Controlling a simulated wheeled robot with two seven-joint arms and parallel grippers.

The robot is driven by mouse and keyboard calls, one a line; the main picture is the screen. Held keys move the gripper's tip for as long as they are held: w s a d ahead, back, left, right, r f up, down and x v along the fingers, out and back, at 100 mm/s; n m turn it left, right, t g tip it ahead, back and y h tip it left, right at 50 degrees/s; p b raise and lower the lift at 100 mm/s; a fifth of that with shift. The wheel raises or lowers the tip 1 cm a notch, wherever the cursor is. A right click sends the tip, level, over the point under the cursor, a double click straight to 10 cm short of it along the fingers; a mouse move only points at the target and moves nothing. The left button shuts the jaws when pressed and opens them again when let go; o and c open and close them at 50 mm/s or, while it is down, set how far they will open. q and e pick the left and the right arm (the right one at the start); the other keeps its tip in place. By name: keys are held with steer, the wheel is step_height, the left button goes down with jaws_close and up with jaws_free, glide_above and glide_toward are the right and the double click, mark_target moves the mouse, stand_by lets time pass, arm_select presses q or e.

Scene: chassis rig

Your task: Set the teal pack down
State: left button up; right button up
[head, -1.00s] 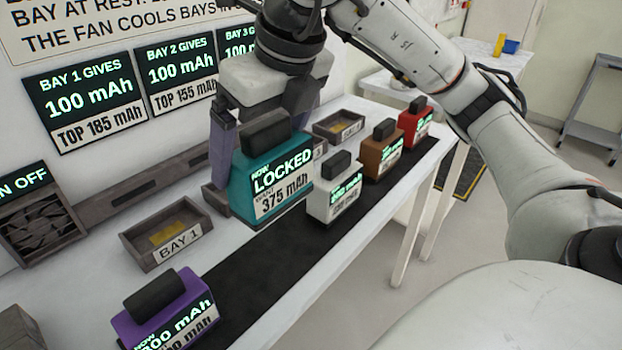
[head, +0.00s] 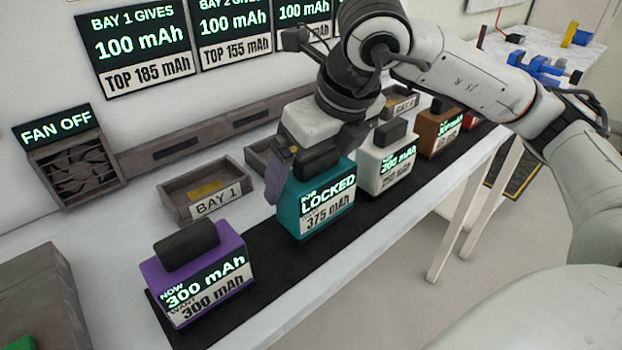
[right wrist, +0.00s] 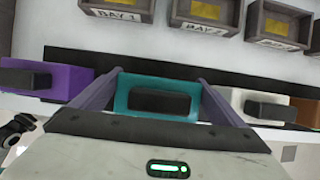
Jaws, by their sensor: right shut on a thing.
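The teal pack (head: 318,207) reads LOCKED, 375 mAh. It is upright over the black mat (head: 262,244), between the purple pack (head: 200,276) and the white pack (head: 385,165). It looks at or just above the mat; I cannot tell if its base touches. My right gripper (head: 312,165) is shut on the teal pack from above. In the right wrist view the teal pack (right wrist: 122,95) sits between the two fingers (right wrist: 158,95). My left gripper is not in view.
The empty-looking BAY 1 tray (head: 175,205) is behind the mat, with another bay beside it. The brown pack (head: 437,130) stands beyond the white one. A fan box (head: 75,168) reads FAN OFF. The purple pack reads NOW 300 mAh. Bare mat shows between purple and teal packs.

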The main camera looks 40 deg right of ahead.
mark_target(323, 154)
step_height(323, 154, down, 2)
steer(key=shift+f, duration=0.1)
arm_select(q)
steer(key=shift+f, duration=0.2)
arm_select(e)
steer(key=shift+f+b, duration=0.2)
steer(key=shift+b, duration=0.15)
steer(key=o, duration=1.2)
steer(key=shift+c, duration=0.2)
steer(key=shift+r+p, duration=0.35)
steer(key=shift+r, duration=0.15)
steer(key=p+v, duration=0.1)
steer(key=v, duration=1)
steer(key=shift+s+r, duration=0.15)
steer(key=shift+r, duration=0.05)
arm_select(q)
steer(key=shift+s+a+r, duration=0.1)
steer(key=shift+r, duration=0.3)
